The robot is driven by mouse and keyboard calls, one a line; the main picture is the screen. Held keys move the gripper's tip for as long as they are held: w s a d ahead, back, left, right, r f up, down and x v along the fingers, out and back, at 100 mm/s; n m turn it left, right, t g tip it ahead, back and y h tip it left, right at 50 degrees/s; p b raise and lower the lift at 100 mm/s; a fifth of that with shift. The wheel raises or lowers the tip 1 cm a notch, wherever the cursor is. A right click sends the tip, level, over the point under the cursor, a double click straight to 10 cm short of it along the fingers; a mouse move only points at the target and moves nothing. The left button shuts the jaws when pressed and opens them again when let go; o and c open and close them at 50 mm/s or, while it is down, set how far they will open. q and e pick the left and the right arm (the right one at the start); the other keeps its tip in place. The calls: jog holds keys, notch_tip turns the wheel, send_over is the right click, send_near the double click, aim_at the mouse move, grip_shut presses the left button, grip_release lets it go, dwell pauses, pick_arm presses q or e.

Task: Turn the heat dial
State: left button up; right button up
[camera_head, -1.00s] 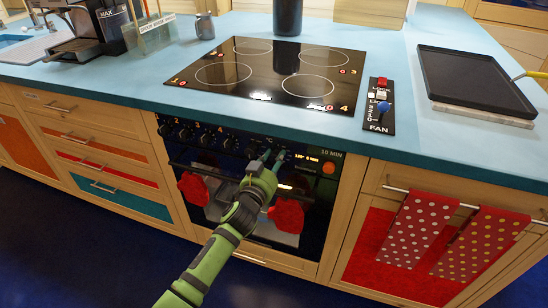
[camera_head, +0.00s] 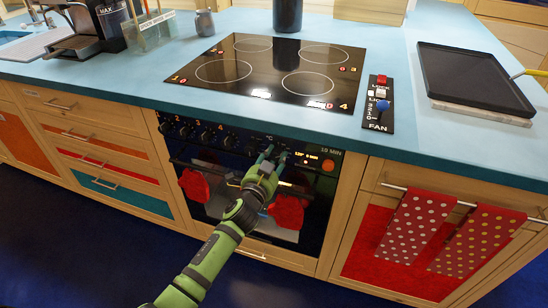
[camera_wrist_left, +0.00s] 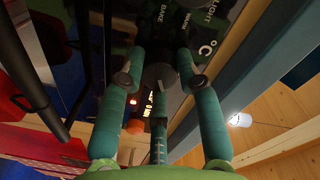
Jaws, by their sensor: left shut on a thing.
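The oven's black control panel (camera_head: 225,137) runs below the cooktop, with several knobs at its left and small orange readouts at its right. My left gripper (camera_head: 276,154) is at the right half of this panel, its green fingers pointing at it. The lettering BAKE, WARM, LIGHT and °C shows around the dial. In the head view the fingers mostly hide the dial. My right gripper is not in view.
Red mitts (camera_head: 287,213) hang at the oven front, below and beside my left gripper. The blue counter edge (camera_head: 200,108) overhangs just above. Dotted red towels (camera_head: 407,226) hang on a rail at the right. The floor at the lower left is clear.

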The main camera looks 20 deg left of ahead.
pick_arm(q)
jog(key=shift+w+d+r, duration=0.1)
jog(key=shift+r, duration=0.35)
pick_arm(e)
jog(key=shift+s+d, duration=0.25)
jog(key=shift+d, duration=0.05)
pick_arm(q)
jog(key=o, duration=1.2)
jog(key=shift+c, duration=0.2)
jog(key=shift+f, duration=0.3)
jog(key=s, duration=1.2)
jog(key=shift+a+r, duration=0.3)
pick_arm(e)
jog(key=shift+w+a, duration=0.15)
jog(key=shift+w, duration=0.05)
